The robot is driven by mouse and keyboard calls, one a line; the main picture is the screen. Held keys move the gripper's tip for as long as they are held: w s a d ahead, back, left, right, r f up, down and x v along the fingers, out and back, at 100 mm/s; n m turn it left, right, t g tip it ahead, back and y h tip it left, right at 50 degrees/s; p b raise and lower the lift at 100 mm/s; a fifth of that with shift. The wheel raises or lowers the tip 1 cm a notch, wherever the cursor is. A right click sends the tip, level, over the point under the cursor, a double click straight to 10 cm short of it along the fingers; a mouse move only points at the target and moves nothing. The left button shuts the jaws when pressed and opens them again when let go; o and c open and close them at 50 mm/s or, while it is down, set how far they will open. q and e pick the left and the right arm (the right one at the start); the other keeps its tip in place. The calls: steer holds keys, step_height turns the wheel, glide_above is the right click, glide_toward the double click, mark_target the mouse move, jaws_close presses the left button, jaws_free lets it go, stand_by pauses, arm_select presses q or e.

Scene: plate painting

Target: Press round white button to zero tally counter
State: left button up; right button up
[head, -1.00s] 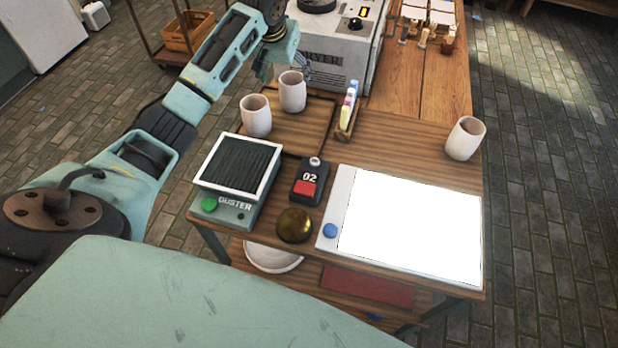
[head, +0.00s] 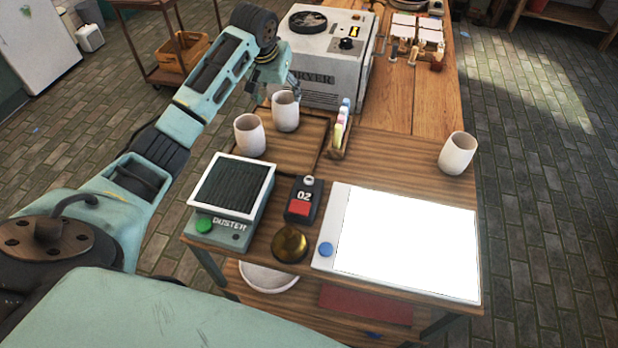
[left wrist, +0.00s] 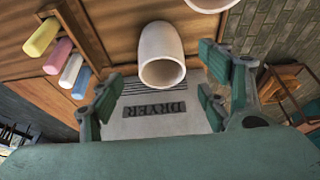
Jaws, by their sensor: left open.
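The tally counter (head: 302,205) is a small black box with a red front panel, and its display reads 02. Its round white button (head: 309,181) sits at the back end of its top. The counter stands on the table between the duster and the white light panel. My left gripper (head: 291,88) is by the dryer, behind a white cup and well away from the counter. In the left wrist view my left gripper (left wrist: 156,98) is open, with the white cup (left wrist: 162,55) beyond and between its fingers. My right gripper is not in view.
The duster (head: 230,190) with a green button is left of the counter. A brass dome (head: 290,243) is in front. The bright panel (head: 405,240) has a blue button. Cups stand on a wooden tray (head: 290,152) beside a rack of coloured sticks (head: 341,130). The dryer (head: 322,65) stands behind.

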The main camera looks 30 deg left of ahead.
arm_select(q)
jaws_close()
stand_by(0.5)
stand_by(1.2)
